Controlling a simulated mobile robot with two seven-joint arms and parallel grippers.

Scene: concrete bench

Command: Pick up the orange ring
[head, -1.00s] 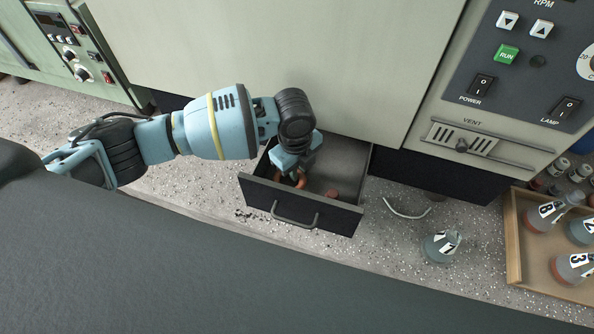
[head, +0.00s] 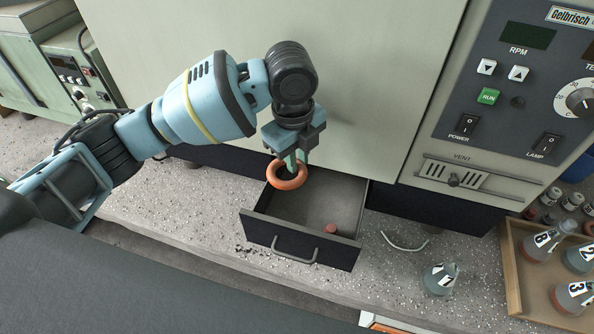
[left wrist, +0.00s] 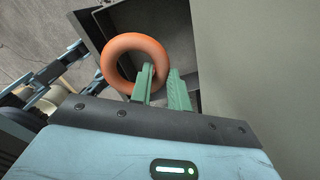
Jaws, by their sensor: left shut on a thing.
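The orange ring (head: 289,183) is held by my left gripper (head: 297,162) above the open drawer (head: 262,229), near its back left side. In the left wrist view the ring (left wrist: 118,47) hangs from the green fingers (left wrist: 158,80), with one finger seen through its hole and the fingers closed on its near right side. The drawer (left wrist: 92,30) shows behind the ring there. My right gripper is not in view.
A small reddish piece (head: 331,229) lies in the drawer. A flask marked 7 (head: 440,278) and a bent clear tube (head: 402,243) are on the speckled bench to the right. A wooden tray (head: 513,268) holds several flasks. The cabinet front (head: 370,80) rises behind the drawer.

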